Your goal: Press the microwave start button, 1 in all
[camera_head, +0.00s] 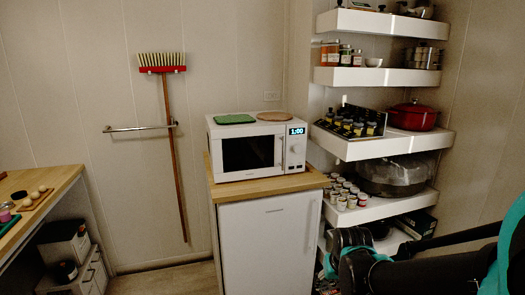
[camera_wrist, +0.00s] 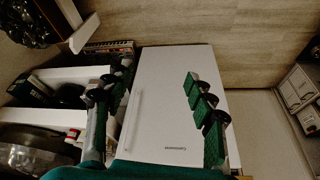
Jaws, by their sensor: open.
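The white microwave (camera_head: 256,148) stands upright on the wooden top of a white cabinet in the head view. Its dark door is shut, and its display (camera_head: 297,131) reads 1:00. The control panel (camera_head: 295,150) is on the right side of its front. The start button is too small to tell apart there. My gripper (camera_wrist: 158,75) is open and empty in the wrist view, with its fingers spread before the white cabinet front (camera_wrist: 165,110). In the head view my arm is low at the right, below and to the right of the microwave. The microwave does not show in the wrist view.
A green item (camera_head: 234,119) and a round brown board (camera_head: 273,116) lie on the microwave. Shelves with jars and a red pot (camera_head: 412,116) stand close to its right. A broom (camera_head: 170,130) hangs left of it. The space before the microwave is clear.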

